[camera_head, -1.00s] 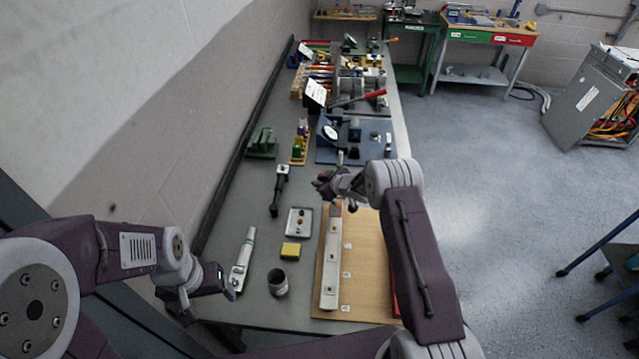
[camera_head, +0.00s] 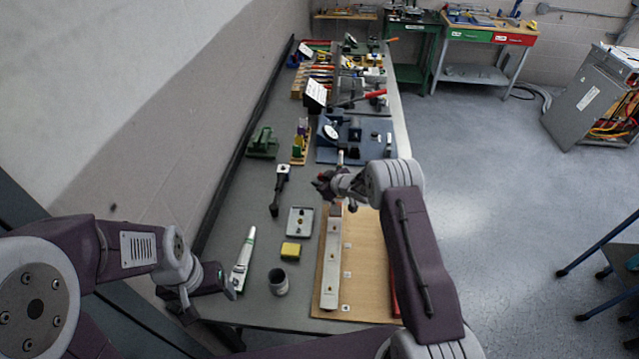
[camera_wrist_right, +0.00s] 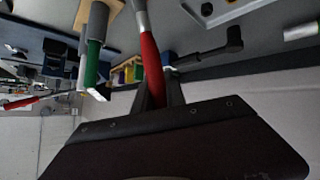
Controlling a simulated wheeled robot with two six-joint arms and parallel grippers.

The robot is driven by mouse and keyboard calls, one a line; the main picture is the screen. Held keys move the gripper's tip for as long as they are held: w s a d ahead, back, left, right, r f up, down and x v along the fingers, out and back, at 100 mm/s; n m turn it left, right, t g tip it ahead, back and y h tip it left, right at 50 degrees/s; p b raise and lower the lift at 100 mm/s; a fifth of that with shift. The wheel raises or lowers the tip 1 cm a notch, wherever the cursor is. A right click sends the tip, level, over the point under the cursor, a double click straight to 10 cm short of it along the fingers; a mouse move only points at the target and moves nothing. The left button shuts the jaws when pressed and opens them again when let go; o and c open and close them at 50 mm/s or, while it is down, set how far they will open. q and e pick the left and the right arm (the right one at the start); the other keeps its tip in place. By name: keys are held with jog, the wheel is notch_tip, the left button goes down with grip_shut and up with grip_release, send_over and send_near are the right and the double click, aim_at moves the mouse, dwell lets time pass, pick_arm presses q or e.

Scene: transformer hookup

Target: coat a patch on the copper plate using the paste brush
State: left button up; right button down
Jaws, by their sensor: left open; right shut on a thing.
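My right gripper (camera_wrist_right: 158,95) is shut on the red handle of the paste brush (camera_wrist_right: 150,65). The brush's silvery part reaches the top edge of the right wrist view, and its tip is out of frame. In the head view, my right gripper (camera_head: 328,184) is over the far end of a pale bar on the wooden board. A small copper-brown piece (camera_head: 335,211) shows at that end, just below the gripper. I cannot tell whether the brush touches it. My left gripper (camera_head: 208,291) is open and empty at the table's near left.
The wooden board (camera_head: 365,265) lies at the near right of the table. A grey cup (camera_head: 278,283), yellow block (camera_head: 290,250), small tray (camera_head: 300,221) and white-green tube (camera_head: 243,260) lie left of it. Fixtures and tools crowd the far table. A wall runs along the left.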

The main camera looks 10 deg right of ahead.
notch_tip(320, 180, up, 4)
jog(key=p, duration=0.3)
dwell(0.8)
jog(key=shift+s+d+f+b, duration=0.25)
jog(key=shift+f+b, duration=0.15)
jog(key=shift+f, duration=0.1)
jog(key=shift+s+d+f+b, duration=0.25)
jog(key=shift+f+b, duration=0.15)
jog(key=shift+f, duration=0.15)
jog(key=shift+s+d+f+b, duration=0.15)
jog(key=shift+d+f+b, duration=0.1)
jog(key=shift+f+b, duration=0.2)
jog(key=shift+f+b, duration=0.3)
jog(key=shift+f, duration=0.2)
jog(key=shift+w, duration=0.1)
